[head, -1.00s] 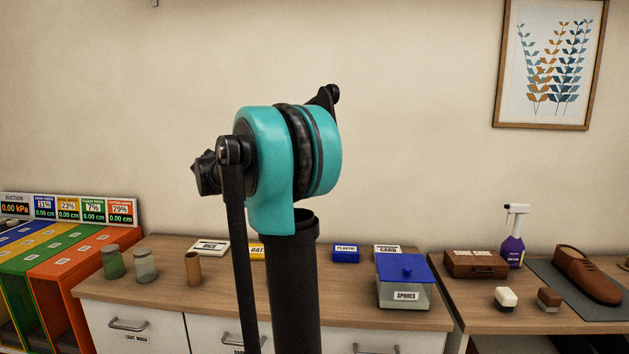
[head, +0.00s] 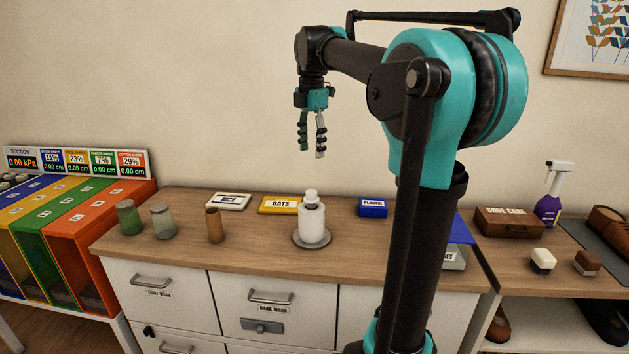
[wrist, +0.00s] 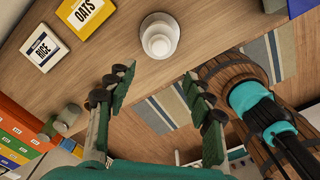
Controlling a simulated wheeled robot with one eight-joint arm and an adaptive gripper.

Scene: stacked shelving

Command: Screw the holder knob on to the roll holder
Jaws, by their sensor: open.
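The roll holder (head: 299,241), a grey round base with a white roll (head: 312,225) around it, stands upright on the wooden counter. A pale knob-like piece (head: 311,195) sits at its top, above a dark band; I cannot tell how firmly it is seated. In the wrist view the white roll (wrist: 160,38) shows from above, beyond the fingertips. My gripper (head: 312,150) is open and empty, fingers pointing down, in the air above the holder and apart from it. Its two fingers also show in the wrist view (wrist: 156,82).
Boxes labelled rice (head: 234,202), oats (head: 280,205) and plastic (head: 373,207) lie at the back of the counter. Two jars (head: 129,217) and a brown cylinder (head: 215,226) stand to the left. Counter space in front of the holder is clear.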

